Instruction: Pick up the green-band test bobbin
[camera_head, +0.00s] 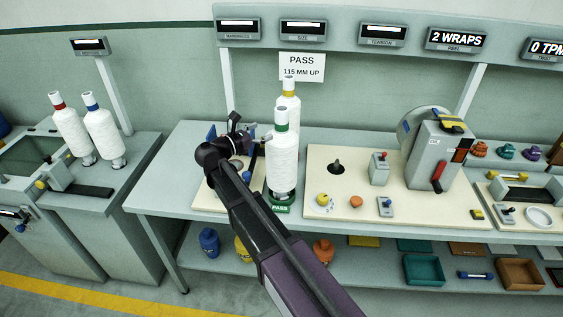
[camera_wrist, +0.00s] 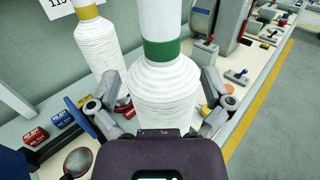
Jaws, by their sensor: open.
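The green-band bobbin (camera_head: 283,160), a white wound cone with a green band near its top, stands upright on a green base marked PASS (camera_head: 281,205) on the bench. My gripper (camera_head: 244,135) is beside it on the left in the head view. In the wrist view the bobbin (camera_wrist: 164,88) fills the middle, with the open fingers of my gripper (camera_wrist: 160,92) on either side of its wound body. I cannot tell whether a finger touches it. Its lower end is hidden behind my gripper in the wrist view.
A yellow-band bobbin (camera_head: 289,103) stands close behind the green-band one. Red-band (camera_head: 71,132) and blue-band (camera_head: 102,130) bobbins stand on the left bench. A grey reel machine (camera_head: 432,155) and small switch boxes (camera_head: 380,168) sit to the right. A PASS sign (camera_head: 302,67) hangs behind.

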